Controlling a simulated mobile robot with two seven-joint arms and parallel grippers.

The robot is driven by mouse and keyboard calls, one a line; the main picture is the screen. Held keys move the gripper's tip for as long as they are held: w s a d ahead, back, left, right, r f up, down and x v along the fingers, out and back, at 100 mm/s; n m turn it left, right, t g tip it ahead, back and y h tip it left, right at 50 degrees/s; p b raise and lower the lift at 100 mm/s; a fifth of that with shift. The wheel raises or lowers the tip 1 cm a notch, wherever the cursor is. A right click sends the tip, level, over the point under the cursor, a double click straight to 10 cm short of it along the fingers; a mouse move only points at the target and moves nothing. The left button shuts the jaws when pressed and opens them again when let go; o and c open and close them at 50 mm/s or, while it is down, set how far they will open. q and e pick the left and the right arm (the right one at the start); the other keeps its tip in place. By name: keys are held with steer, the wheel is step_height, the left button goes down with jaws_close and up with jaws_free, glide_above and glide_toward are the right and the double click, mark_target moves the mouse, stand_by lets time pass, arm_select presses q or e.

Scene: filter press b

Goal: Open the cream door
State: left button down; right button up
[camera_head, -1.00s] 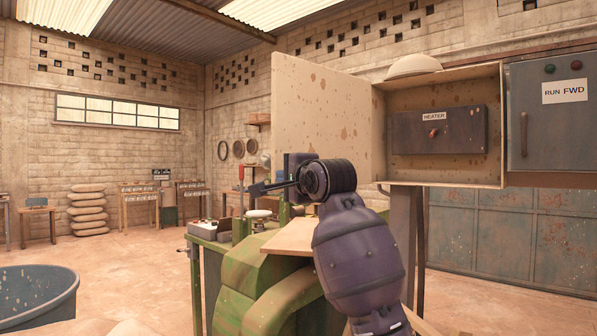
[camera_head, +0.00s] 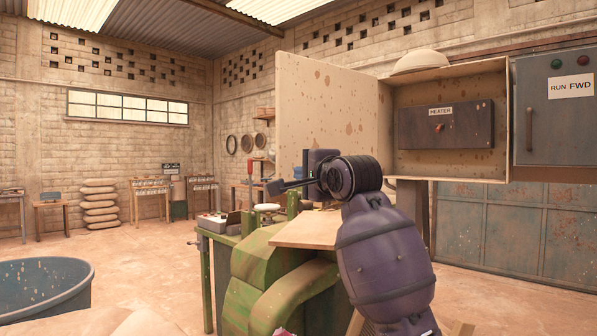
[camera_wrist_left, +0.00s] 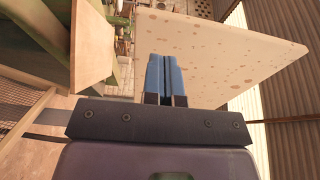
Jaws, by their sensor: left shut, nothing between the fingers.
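The cream door (camera_head: 322,120), spotted with rust, stands wide open, swung out to the left of its cream box (camera_head: 503,125). Inside the box is a dark panel (camera_head: 470,130) labelled HEATER, with a small red switch (camera_head: 439,128). My left gripper (camera_head: 278,187) is in front of and below the door's lower edge, its fingers pointing left. In the left wrist view its blue fingers (camera_wrist_left: 165,75) are closed together with nothing between them, and the door (camera_wrist_left: 215,60) fills the area behind them. I cannot tell whether they touch it. My right gripper is not in view.
A green machine (camera_head: 265,270) with a board (camera_head: 305,230) on top stands below my left arm. A grey RUN FWD cabinet (camera_head: 550,120) is right of the box. A blue tub (camera_head: 45,285) is at lower left; open floor lies beyond.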

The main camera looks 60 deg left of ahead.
arm_select(q)
steer(key=s+d, duration=0.6)
steer(key=shift+p, duration=0.45)
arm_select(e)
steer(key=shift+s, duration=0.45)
